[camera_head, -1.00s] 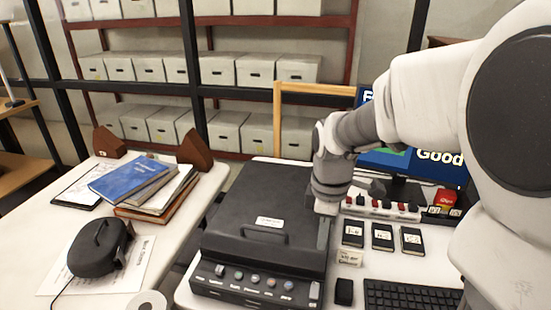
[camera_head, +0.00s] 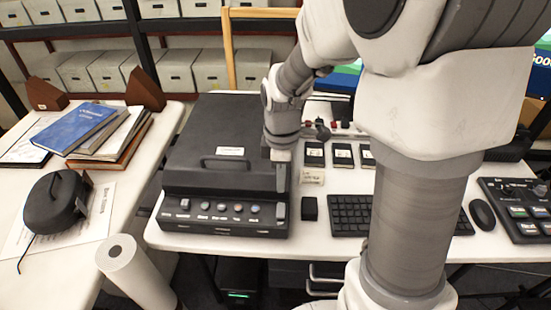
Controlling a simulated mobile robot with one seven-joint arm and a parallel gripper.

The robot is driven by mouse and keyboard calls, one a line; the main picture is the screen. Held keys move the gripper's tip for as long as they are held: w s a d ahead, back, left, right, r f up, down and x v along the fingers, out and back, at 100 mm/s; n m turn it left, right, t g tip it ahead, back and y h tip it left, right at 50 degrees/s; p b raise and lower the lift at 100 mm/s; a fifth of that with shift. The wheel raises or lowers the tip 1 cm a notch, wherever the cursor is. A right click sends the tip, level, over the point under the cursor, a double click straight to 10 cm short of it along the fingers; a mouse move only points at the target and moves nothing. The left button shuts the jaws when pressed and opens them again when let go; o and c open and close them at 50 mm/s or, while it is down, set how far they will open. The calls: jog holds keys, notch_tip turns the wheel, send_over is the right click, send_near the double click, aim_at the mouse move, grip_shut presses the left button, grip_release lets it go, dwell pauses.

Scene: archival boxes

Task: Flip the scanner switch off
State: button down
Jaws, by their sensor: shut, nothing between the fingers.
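The black scanner (camera_head: 215,150) sits on the white table with its lid down. Its front strip (camera_head: 220,213) carries several small round buttons and a grey upright piece (camera_head: 280,211) at the right end. My gripper (camera_head: 281,178) points down over the scanner's right edge and is shut and empty. I cannot tell whether its tips touch the scanner.
Several black cartridges (camera_head: 314,154), a small card (camera_head: 312,177), a black block (camera_head: 309,208), a keyboard (camera_head: 350,214) and a mouse (camera_head: 483,214) lie right of the scanner. Books (camera_head: 100,135) and a black case (camera_head: 54,203) are on the left table. A white roll (camera_head: 125,262) stands in front.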

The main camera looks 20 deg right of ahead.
aim_at(280, 207)
notch_tip(280, 207, down, 7)
jog(key=shift+r+b, duration=0.1)
jog(key=shift+b, duration=0.65)
jog(key=shift+f, duration=0.2)
jog(key=shift+s, duration=0.1)
jog(key=shift+s+a+r, duration=0.25)
jog(key=shift+s, duration=0.4)
